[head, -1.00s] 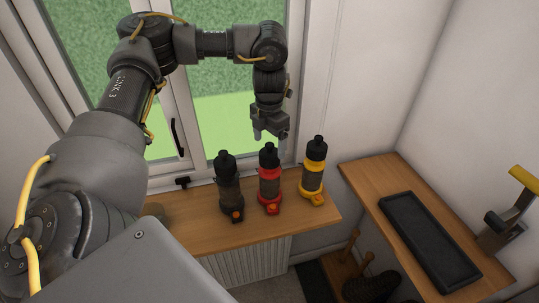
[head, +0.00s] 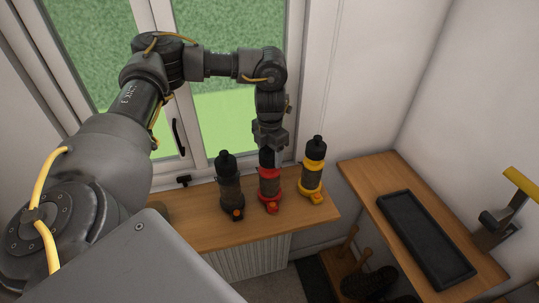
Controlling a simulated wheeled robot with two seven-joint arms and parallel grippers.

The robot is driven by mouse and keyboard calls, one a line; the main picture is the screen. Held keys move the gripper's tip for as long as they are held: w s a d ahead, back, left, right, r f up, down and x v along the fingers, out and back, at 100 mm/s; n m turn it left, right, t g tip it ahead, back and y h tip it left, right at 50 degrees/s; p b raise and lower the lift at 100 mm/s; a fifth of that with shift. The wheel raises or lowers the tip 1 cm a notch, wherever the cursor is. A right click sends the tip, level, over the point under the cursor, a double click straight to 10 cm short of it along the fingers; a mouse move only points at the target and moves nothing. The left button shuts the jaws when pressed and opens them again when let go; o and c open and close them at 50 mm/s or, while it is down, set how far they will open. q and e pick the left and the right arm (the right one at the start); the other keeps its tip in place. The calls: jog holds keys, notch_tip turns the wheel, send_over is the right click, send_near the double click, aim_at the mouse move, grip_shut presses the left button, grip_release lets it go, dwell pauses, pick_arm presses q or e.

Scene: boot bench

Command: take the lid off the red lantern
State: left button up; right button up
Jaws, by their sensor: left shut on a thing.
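The red lantern (head: 269,187) stands upright on the wooden sill shelf, between a black lantern (head: 230,193) on its left and a yellow lantern (head: 312,173) on its right. Its black lid (head: 266,158) is on top of it, partly hidden by my gripper. My left gripper (head: 268,149) points straight down over the red lantern and is shut on the lid. The lid looks seated on the lantern body. My right gripper is out of view.
The wooden sill (head: 205,215) runs below the window. A wooden bench (head: 375,180) on the right carries a black tray (head: 425,236). A yellow-handled thing (head: 520,183) stands at the far right. Boots (head: 370,285) are on the floor below.

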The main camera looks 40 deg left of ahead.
pick_arm(q)
jog(key=shift+c, duration=0.6)
jog(key=shift+r, duration=0.1)
jog(key=shift+w+r, duration=0.1)
jog(key=shift+r, duration=0.45)
jog(key=s+d+r+b, duration=0.7)
jog(key=d+r, duration=0.5)
jog(key=d, duration=0.1)
jog(key=s+d+f+m+b, duration=0.2)
jog(key=f+m+b, duration=0.1)
jog(key=f+m, duration=0.9)
jog(key=s+d+f+m+b, duration=0.1)
jog(key=s+f+m+b, duration=0.2)
jog(key=f+m, duration=0.9)
jog(key=m+b, duration=0.1)
jog(key=m, duration=0.9)
jog(key=shift+s+d+f, duration=0.3)
jog(key=shift+s+d, duration=0.05)
jog(key=shift+d, duration=0.05)
